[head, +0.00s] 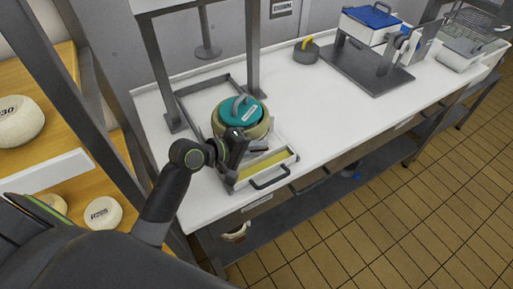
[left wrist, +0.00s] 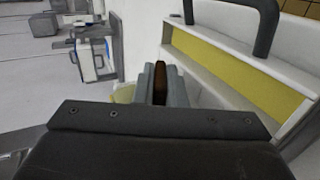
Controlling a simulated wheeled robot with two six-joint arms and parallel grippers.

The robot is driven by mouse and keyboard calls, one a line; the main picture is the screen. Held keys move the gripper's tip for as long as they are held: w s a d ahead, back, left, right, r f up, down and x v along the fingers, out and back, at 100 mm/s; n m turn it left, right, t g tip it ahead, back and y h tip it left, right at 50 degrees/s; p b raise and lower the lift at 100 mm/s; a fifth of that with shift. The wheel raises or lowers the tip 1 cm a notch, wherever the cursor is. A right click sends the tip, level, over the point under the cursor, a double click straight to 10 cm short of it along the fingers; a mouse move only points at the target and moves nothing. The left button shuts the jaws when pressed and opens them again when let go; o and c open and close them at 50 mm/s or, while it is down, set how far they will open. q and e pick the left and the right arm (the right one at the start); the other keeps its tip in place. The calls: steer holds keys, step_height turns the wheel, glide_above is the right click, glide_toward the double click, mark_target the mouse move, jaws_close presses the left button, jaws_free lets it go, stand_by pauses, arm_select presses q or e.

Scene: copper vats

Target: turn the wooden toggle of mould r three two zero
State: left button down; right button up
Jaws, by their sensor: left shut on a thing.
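A label on the lid is too small to read. My left gripper (head: 258,148) is at the mould's near side, above a white tray. In the left wrist view its grey fingers (left wrist: 161,80) are shut on a narrow brown piece, the wooden toggle (left wrist: 160,83). The fingers hide most of the toggle, and its angle cannot be told. My right gripper is not in view.
The white tray (head: 283,163) with a yellow strip and dark handle sits at the bench's front edge. A grey frame (head: 253,60) rises behind the mould. A press with a blue-lidded box (head: 372,17) stands right. White bench (head: 318,108) between is clear.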

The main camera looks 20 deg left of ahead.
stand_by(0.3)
arm_select(q)
steer(key=c, duration=1.5)
jaws_free()
step_height(320, 180, up, 10)
steer(key=p, duration=1.1)
steer(key=shift+p, duration=0.35)
